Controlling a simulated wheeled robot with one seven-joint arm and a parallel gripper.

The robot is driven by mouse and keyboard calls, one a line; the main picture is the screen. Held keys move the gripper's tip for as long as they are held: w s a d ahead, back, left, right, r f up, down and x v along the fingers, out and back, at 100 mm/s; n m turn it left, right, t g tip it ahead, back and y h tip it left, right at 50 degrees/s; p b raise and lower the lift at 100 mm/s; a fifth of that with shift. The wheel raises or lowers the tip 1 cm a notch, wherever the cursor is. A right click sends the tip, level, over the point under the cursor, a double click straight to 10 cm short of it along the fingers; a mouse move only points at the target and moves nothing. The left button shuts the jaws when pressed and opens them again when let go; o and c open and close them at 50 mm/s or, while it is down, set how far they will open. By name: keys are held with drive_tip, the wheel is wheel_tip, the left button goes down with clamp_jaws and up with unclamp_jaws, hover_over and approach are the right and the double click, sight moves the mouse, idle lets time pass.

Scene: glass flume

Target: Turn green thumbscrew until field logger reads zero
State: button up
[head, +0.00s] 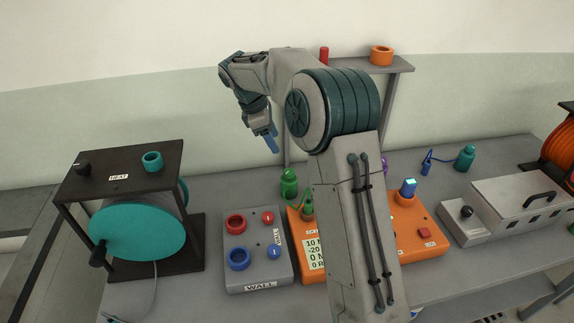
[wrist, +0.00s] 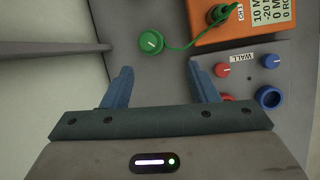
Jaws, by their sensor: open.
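The green thumbscrew (head: 289,183), a round knob, stands behind the orange field logger (head: 293,226). In the wrist view the thumbscrew (wrist: 150,41) shows a white line on top. A green cable joins it to a green plug (wrist: 218,14) on the logger (wrist: 240,28). The logger's screen (head: 316,252) is partly hidden by my arm in the head view and cut off in the wrist view; lines starting 10, -20, 0 and 0 show. My gripper (head: 271,143) is open and empty above the bench. In the wrist view the thumbscrew lies beyond my fingertips (wrist: 160,70), between their lines.
A grey WALL box (head: 255,284) with red and blue knobs stands left of the logger. A black HEAT frame with a teal disc (head: 138,234) is farther left. Another orange box (head: 420,238) and a grey lidded case (head: 515,212) stand right. A shelf (head: 345,66) rises behind.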

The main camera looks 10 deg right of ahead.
sight(289, 171)
drive_tip(key=shift+n, duration=0.8)
drive_tip(key=w+x, duration=0.1)
drive_tip(key=x, duration=0.4)
drive_tip(key=w+p+x, duration=0.1)
drive_tip(key=x, duration=0.4)
drive_tip(key=a+p+x, duration=0.1)
drive_tip(key=x, duration=0.4)
drive_tip(key=shift+w+d+f, duration=0.15)
drive_tip(key=shift+w+f, duration=0.25)
drive_tip(key=c, duration=1)
